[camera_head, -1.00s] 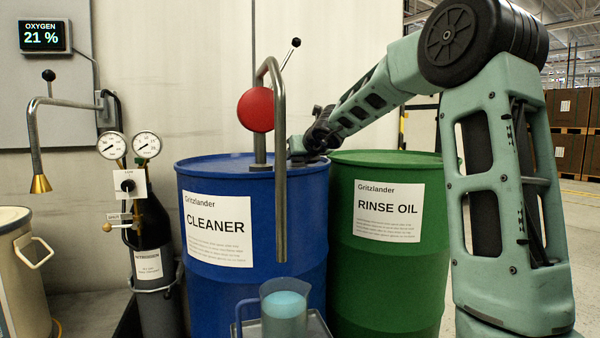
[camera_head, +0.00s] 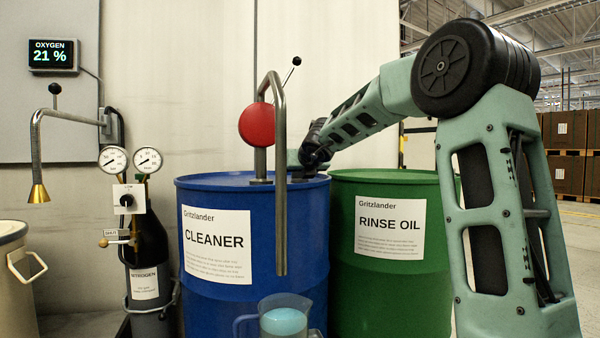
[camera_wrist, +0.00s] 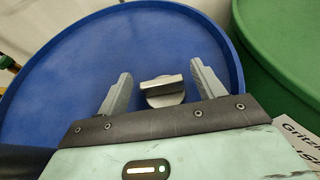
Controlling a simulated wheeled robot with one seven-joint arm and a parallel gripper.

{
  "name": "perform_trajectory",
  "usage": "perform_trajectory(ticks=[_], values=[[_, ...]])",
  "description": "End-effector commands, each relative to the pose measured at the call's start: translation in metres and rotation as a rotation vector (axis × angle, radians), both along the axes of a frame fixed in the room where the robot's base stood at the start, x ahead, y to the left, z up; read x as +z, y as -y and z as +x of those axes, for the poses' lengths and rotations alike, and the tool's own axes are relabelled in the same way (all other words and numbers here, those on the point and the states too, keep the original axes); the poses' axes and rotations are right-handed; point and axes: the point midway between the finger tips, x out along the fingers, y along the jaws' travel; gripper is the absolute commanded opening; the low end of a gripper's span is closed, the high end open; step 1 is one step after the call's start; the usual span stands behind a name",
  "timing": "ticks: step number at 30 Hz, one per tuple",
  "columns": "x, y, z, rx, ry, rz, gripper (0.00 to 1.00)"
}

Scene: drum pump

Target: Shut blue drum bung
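The blue drum (camera_head: 255,225), labelled CLEANER, stands in the middle of the head view. In the wrist view its blue top (camera_wrist: 120,50) fills most of the frame. The bung (camera_wrist: 163,91), a round grey metal cap with a raised grip bar, sits on that top. My gripper (camera_wrist: 160,82) is open, its two grey fingers on either side of the bung with gaps on both sides. The bung's lower edge is partly hidden by my gripper body.
A curved pump pipe (camera_head: 281,200) with a red disc (camera_head: 257,125) rises from the blue drum. The green RINSE OIL drum (camera_head: 390,270) stands close at right. A jug (camera_head: 284,318) is in front. A nitrogen cylinder (camera_head: 147,245) with gauges stands at left.

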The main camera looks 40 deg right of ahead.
Motion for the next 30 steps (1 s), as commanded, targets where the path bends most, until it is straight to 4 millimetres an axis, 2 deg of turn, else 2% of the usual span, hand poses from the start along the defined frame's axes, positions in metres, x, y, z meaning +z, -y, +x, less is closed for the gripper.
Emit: perform_trajectory(ticks=[8,13,30], values=[[0.0,0.0,-0.001,-0.001,-0.001,-0.001,0.67],[0.01,-0.006,-0.013,-0.001,-0.001,-0.002,0.67],[0.06,-0.059,-0.116,0.001,-0.001,-0.002,0.67]])
